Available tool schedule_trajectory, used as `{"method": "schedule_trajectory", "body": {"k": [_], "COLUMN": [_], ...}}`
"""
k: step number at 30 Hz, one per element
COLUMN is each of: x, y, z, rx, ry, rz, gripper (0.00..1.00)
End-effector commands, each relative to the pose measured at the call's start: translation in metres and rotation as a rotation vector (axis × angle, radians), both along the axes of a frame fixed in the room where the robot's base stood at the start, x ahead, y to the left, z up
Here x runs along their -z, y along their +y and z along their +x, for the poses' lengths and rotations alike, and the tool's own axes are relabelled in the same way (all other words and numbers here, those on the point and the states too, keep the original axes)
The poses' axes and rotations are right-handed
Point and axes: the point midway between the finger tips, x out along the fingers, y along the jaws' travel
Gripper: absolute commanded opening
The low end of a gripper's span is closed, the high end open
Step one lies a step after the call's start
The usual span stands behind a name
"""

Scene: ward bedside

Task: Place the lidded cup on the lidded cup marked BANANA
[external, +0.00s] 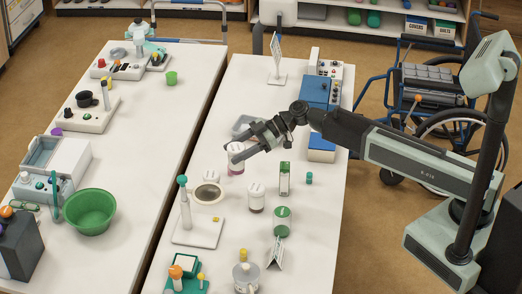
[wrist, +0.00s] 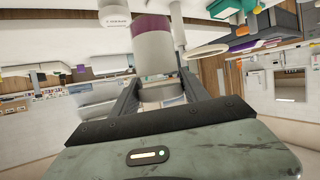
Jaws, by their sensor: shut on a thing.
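My gripper (external: 238,153) is shut on a white lidded cup (external: 236,167) with a purple-pink band. The held cup also shows between the fingers in the wrist view (wrist: 152,52). Its height above the table is hard to judge. A second white lidded cup (external: 256,190) with a dark reddish band stands upright on the right-hand table, nearer the camera and slightly right of the held cup, apart from it. A white cup with small dark lettering (wrist: 114,17) shows at the top left of the wrist view. I cannot read the word on any cup.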

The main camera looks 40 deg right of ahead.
Motion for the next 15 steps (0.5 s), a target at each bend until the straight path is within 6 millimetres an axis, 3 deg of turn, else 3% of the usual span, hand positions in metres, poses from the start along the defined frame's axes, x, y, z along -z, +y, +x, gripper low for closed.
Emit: {"method": "schedule_trajectory", "body": {"k": [1, 6, 10, 15], "x": [0.003, 0.007, 0.008, 0.008], "y": [0.011, 0.036, 0.045, 0.046], "z": [0.020, 0.059, 0.075, 0.077], "rx": [-0.001, -0.001, 0.000, 0.000], "ry": [0.000, 0.001, 0.001, 0.001], "rz": [0.000, 0.000, 0.000, 0.000], "gripper": [0.02, 0.02, 0.02, 0.02]}}
